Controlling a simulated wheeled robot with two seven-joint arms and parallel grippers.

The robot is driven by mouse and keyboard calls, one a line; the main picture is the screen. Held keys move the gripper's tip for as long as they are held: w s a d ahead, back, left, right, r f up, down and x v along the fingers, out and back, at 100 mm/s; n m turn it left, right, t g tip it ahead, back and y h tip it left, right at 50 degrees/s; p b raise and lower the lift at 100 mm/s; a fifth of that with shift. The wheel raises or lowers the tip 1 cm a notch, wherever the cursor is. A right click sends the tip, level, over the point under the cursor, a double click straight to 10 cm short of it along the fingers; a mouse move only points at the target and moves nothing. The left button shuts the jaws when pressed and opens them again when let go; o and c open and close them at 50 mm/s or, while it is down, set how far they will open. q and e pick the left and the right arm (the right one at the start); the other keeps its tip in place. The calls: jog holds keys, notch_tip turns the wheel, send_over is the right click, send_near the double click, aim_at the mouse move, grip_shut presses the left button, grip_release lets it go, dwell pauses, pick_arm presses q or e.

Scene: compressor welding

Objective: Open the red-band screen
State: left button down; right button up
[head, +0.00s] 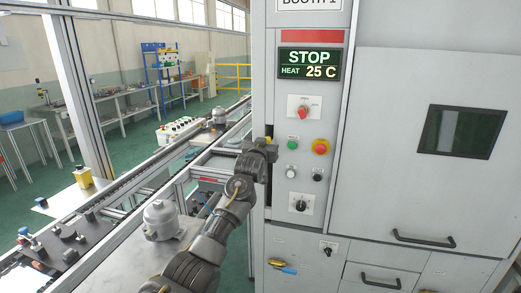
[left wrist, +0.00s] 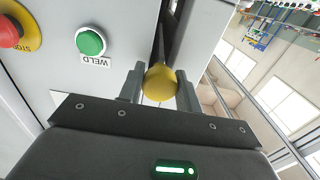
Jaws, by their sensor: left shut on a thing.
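A red band (head: 311,36) runs across the front panel of the grey booth, just above a display (head: 309,64) that reads STOP, HEAT 25 C. My left gripper (head: 266,150) is at the booth's left front edge, beside the control panel. In the left wrist view, my left gripper (left wrist: 160,88) is shut on a yellow ball knob (left wrist: 160,82). The knob is on the end of a dark rod (left wrist: 160,42) in a gap between grey panels. The knob is hidden in the head view. My right gripper is not in view.
Beside the gripper are a green WELD button (head: 292,144), a red stop button with a yellow ring (head: 320,147) and a rotary switch (head: 301,203). A large windowed door (head: 440,180) is at right.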

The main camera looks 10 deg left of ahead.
pick_arm(q)
jog(key=shift+r, duration=0.1)
jog(key=c, duration=1.2)
grip_release()
jog(key=shift+c, duration=0.2)
jog(key=shift+o, duration=1.4)
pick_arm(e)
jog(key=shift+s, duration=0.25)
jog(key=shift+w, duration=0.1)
pick_arm(q)
jog(key=shift+s+f, duration=0.2)
jog(key=shift+s, duration=0.05)
jog(key=s+b, duration=0.4)
jog(key=s, duration=0.6)
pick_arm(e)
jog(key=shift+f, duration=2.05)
